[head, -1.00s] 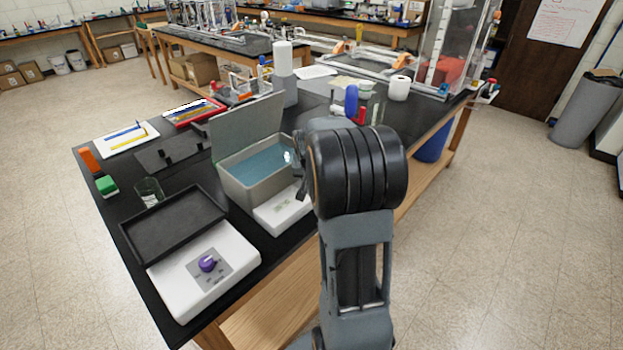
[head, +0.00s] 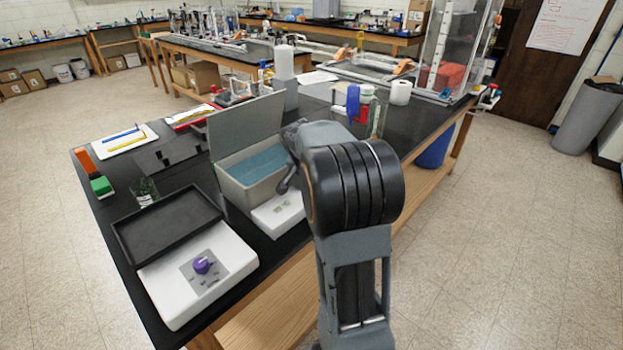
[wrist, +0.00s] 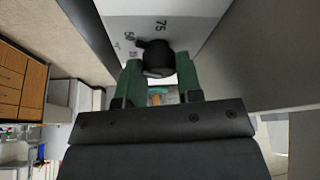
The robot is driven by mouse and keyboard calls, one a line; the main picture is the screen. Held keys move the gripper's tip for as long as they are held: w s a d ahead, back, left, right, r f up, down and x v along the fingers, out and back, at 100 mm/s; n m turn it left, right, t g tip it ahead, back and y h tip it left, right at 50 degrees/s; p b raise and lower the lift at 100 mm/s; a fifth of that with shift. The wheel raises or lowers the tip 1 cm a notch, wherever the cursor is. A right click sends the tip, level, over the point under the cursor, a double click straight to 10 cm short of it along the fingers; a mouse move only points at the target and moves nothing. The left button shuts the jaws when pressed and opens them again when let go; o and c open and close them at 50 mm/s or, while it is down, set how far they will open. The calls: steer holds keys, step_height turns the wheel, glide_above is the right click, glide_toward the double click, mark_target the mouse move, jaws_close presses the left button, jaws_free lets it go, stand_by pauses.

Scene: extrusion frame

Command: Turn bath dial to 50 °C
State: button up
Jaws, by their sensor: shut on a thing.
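The bath (head: 236,195) is a grey open box of water with its lid (head: 245,125) raised, in the middle of the head view. Its black dial (wrist: 158,58) shows in the wrist view on a pale panel with printed 75, 50 and a smaller blurred mark. The dial's pointer juts to the upper left, close beside the 50. My gripper (wrist: 159,68) has its green fingers on either side of the dial, shut on it. In the head view the dial and fingertips are hidden behind my arm.
A white device with a small display (head: 281,207) sits against the bath. A glass beaker (head: 144,192) stands left.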

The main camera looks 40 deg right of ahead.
steer(key=o, duration=0.9)
steer(key=shift+o, duration=0.2)
steer(key=shift+r, duration=0.1)
steer(key=v, duration=1.3)
steer(key=shift+r, duration=0.35)
